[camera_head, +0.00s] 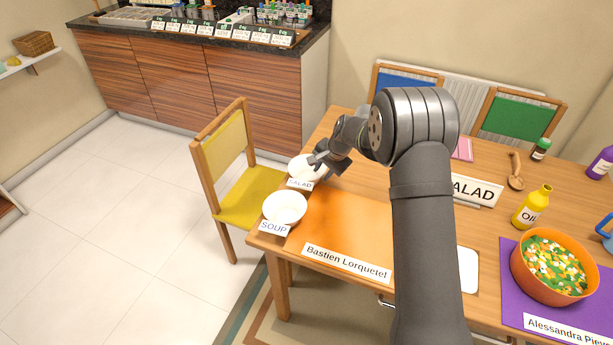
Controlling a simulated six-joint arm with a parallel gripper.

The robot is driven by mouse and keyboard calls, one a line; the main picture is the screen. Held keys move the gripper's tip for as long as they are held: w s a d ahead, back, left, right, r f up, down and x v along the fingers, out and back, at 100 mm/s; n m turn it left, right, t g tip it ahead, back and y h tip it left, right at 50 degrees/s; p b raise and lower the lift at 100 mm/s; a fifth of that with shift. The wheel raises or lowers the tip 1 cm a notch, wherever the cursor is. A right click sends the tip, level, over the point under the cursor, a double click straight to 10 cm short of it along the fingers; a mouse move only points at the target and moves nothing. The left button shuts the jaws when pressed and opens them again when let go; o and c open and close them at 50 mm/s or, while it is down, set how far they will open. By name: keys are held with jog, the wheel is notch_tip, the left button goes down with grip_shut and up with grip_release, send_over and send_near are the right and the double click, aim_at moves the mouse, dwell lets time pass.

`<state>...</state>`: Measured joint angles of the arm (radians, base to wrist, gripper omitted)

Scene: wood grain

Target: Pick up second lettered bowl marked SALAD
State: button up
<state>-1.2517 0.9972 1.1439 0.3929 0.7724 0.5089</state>
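The white bowl marked SALAD (299,172) stands near the table's left edge, with its SALAD label at its front. A second white bowl, marked SOUP (285,207), stands just in front of it, nearer the camera. My gripper (319,165) is at the right side of the SALAD bowl, over or at its rim, and covers part of it. I cannot tell whether the fingers touch the bowl or how far apart they are.
An orange placemat (345,228) labelled Bastien Lorquetel lies right of the bowls. A yellow chair (240,170) stands left of the table. A yellow oil bottle (532,207), an orange salad bowl (532,282) and a SALAD sign (478,190) are on the right.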

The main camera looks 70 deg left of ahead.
jog(key=x, duration=0.3)
jog(key=shift+d+f, duration=0.1)
jog(key=shift+f, duration=0.05)
grip_shut()
